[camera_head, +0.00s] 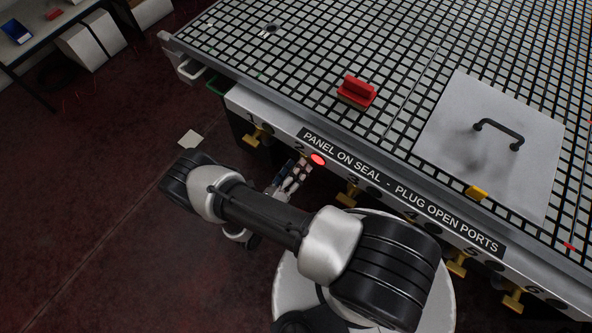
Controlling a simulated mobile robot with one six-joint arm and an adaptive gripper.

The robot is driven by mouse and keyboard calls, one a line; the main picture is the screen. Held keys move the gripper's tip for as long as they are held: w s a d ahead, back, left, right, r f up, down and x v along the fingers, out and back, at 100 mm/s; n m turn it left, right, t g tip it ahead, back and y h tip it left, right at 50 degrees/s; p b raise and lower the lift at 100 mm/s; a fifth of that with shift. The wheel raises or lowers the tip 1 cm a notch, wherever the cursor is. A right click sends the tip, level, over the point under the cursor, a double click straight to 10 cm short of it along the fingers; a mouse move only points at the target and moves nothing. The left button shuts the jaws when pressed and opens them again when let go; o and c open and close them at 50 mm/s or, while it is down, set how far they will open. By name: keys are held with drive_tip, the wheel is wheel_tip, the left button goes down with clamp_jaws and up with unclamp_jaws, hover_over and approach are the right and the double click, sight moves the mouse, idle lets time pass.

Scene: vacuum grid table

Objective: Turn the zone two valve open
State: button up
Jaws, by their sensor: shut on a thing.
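The zone two valve is below the number 2 on the table's front edge, and my gripper hides it. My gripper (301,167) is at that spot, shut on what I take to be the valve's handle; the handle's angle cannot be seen. A round red light (318,159) glows just right of the number 2. The yellow zone one valve (257,135) is to the left of my gripper, and the yellow zone three valve (349,194) is to the right, apart from it.
The gridded table (300,60) carries a red block (357,91) and a grey panel (460,110) with a black handle. More yellow valves (457,264) line the front edge at right. A side bench (50,35) stands upper left. The floor at left is mostly clear.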

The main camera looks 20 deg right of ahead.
drive_tip(key=n, duration=0.3)
drive_tip(key=shift+n, duration=2.2)
drive_tip(key=o, duration=1.1)
drive_tip(key=shift+a, duration=0.1)
drive_tip(key=v, duration=1.2)
